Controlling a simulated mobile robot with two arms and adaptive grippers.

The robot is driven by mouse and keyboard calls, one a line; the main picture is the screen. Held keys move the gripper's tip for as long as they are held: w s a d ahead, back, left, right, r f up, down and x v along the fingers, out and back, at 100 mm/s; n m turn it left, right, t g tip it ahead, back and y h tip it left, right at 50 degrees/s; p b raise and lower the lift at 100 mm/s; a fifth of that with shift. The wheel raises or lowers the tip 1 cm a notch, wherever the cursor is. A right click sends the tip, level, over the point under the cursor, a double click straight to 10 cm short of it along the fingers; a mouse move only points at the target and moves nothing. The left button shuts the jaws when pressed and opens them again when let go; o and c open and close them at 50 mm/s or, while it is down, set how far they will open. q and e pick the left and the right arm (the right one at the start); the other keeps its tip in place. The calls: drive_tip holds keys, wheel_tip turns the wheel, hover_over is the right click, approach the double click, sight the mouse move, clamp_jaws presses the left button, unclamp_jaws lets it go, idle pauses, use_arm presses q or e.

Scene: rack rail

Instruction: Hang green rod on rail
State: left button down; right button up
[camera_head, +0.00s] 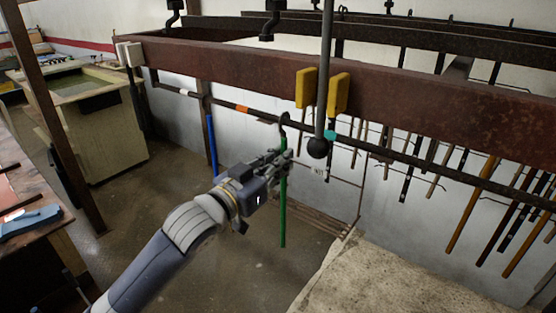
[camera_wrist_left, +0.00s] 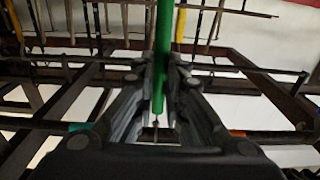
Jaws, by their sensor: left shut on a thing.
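The green rod (camera_head: 283,215) hangs nearly upright in my left gripper (camera_head: 281,160), which is shut on it near its upper end. A dark hook (camera_head: 284,119) tops the rod and overlaps the thin dark rail (camera_head: 262,116) in the head view; I cannot tell if it rests on it. The rail has an orange band (camera_head: 243,109) left of the hook and a teal band (camera_head: 329,135) right of it. In the left wrist view, the green rod (camera_wrist_left: 163,50) runs between both fingers, and the rail (camera_wrist_left: 290,134) crosses behind them. My right gripper is not in view.
A rusty beam (camera_head: 400,96) runs above the rail, with two yellow blocks (camera_head: 322,91) on it. A grey pole with a black ball (camera_head: 318,148) hangs just right of the hook. Several brown and black rods (camera_head: 472,205) hang at right. A blue rod (camera_head: 212,147) hangs left.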

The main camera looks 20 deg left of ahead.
use_arm(q)
drive_tip(key=shift+f, duration=0.35)
idle(0.5)
drive_tip(key=c, duration=1.6)
unclamp_jaws()
drive_tip(key=shift+o, duration=0.2)
drive_tip(key=v, duration=0.7)
drive_tip(key=shift+s, duration=0.25)
drive_tip(key=shift+a, duration=0.1)
